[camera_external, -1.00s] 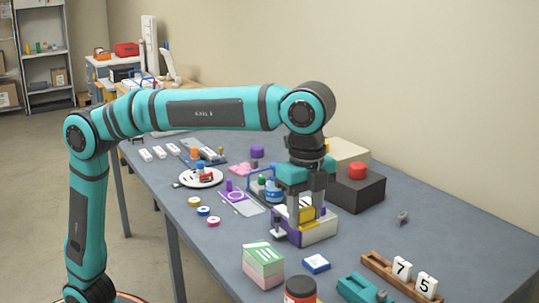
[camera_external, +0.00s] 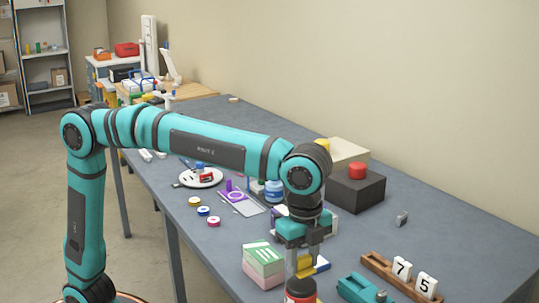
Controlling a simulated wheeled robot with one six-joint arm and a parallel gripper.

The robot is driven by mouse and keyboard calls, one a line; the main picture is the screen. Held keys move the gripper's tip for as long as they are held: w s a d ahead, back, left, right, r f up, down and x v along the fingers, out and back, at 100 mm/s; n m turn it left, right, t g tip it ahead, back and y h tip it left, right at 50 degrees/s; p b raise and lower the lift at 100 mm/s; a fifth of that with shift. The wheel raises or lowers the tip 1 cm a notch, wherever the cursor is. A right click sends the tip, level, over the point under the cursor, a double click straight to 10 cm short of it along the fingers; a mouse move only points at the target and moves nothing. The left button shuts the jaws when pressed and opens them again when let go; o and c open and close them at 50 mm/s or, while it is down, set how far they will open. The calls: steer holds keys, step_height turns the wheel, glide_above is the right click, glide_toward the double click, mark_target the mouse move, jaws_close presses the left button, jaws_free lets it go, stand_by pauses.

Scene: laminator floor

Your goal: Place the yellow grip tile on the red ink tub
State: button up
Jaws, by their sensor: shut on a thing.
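My gripper (camera_external: 308,264) points down near the front of the table and is shut on the yellow grip tile (camera_external: 305,267). The tile is partly hidden by the fingers. The red ink tub (camera_external: 300,291) stands upright directly below, cut by the bottom edge of the picture. It has a dark top and a red side. The tile appears just above or at the tub's top; I cannot tell whether they touch.
A pink and green box (camera_external: 263,265) stands left of the gripper. A teal tool (camera_external: 361,290) and a wooden rack (camera_external: 402,280) with number tiles are at right. A black box with a red button (camera_external: 357,187) stands farther back.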

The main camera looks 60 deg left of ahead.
mark_target(302, 270)
steer(key=shift+f, duration=1.65)
steer(key=shift+f, duration=0.1)
steer(key=o, duration=1.1)
steer(key=shift+o, duration=0.2)
